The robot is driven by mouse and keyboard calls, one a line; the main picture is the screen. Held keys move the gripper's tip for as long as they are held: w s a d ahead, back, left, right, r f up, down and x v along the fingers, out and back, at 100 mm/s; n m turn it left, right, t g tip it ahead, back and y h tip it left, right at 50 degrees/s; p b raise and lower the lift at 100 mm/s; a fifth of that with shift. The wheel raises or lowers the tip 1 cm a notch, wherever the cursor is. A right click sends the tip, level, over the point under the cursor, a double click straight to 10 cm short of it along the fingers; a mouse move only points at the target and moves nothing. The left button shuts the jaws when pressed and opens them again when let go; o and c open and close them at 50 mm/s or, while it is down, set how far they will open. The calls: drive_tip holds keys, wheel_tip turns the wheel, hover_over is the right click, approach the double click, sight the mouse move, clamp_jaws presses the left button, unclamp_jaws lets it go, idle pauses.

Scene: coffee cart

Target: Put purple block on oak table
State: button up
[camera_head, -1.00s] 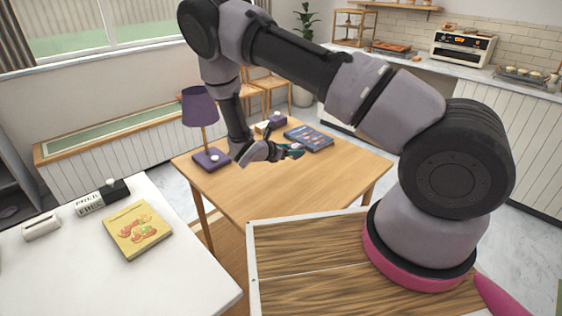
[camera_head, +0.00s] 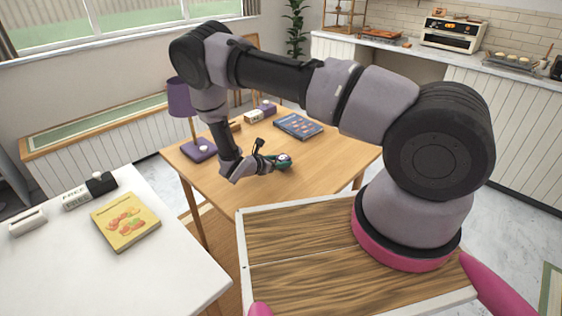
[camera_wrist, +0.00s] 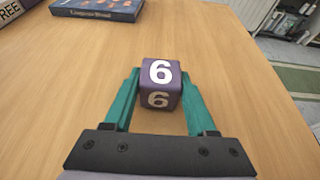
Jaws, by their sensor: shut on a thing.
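The purple block (camera_wrist: 160,83) is a small cube with a white 6 on its visible faces. My gripper (camera_wrist: 161,88) is shut on it, with one teal finger on each side. In the head view my gripper (camera_head: 284,161) is over the middle of the oak table (camera_head: 335,160), and its fingers mostly hide the block. The table's bare top also fills much of the wrist view (camera_wrist: 60,85). I cannot tell whether the block touches the tabletop.
A dark blue book (camera_head: 298,126) lies farther back on the oak table. A purple lamp (camera_head: 200,150) stands at its left, and a FREE sign block (camera_head: 253,117) at its back. A white table (camera_head: 60,270) with a yellow book (camera_head: 126,222) is at left. The oak top around my gripper is clear.

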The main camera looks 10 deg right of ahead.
drive_tip(key=shift+f, duration=0.15)
drive_tip(key=o, duration=1.4)
